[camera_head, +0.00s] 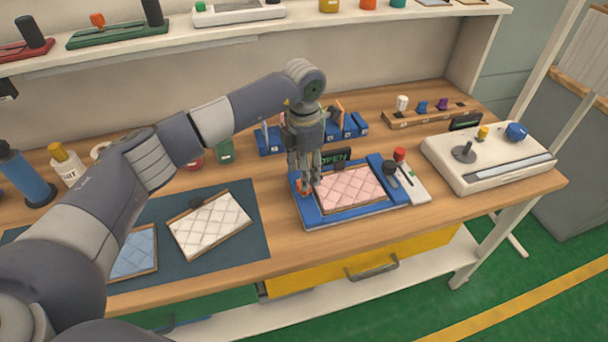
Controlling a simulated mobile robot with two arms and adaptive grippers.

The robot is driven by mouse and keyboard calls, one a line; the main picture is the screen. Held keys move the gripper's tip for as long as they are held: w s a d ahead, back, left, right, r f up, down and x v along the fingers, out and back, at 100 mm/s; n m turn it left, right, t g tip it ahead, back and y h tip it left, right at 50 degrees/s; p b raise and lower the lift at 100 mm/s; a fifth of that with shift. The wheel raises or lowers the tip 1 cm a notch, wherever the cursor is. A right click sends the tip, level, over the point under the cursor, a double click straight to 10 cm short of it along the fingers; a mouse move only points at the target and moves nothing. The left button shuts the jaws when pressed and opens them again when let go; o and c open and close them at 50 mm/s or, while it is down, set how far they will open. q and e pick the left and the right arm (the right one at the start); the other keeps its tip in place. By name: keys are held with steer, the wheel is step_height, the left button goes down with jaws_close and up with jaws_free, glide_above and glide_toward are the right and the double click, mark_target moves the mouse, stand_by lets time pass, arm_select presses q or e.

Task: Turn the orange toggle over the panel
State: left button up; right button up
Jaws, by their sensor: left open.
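A pink quilted panel (350,188) in a wooden frame lies in a blue fixture (330,217) on the workbench. A small orange toggle (303,187) shows at the fixture's left side, beside the panel's left edge. My left gripper (307,180) points down over it, its open fingers around or right beside the toggle and partly hiding it. I cannot tell whether they touch it. A dark clamp knob (390,168) sits at the fixture's right side. My right gripper is not in view.
A white quilted panel (208,223) and a blue one (134,252) lie on a dark mat (252,243) to the left. Blue racks (268,141) stand behind the fixture. A white control box (488,162) stands at right. Bare wood lies in front of the fixture.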

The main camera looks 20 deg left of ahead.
arm_select(q)
step_height(320, 180, down, 4)
steer(key=shift+r+p, duration=0.1)
steer(key=shift+p, duration=0.2)
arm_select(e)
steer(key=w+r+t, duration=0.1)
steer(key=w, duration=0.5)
arm_select(q)
steer(key=shift+w, duration=0.1)
steer(key=c, duration=1.1)
steer(key=shift+b, duration=0.3)
steer(key=shift+m+b, duration=0.6)
steer(key=m+b, duration=0.4)
steer(key=shift+f+b, duration=0.2)
steer(key=shift+b, duration=0.1)
steer(key=m+b, duration=0.2)
steer(key=shift+m, duration=0.4)
steer(key=m+b, duration=0.3)
steer(key=m, duration=0.1)
steer(key=shift+r, duration=0.15)
steer(key=m+b, duration=0.1)
steer(key=m, duration=0.2)
steer(key=shift+r+m+b, duration=0.1)
steer(key=shift+m+b, duration=0.3)
steer(key=shift+m, duration=1)
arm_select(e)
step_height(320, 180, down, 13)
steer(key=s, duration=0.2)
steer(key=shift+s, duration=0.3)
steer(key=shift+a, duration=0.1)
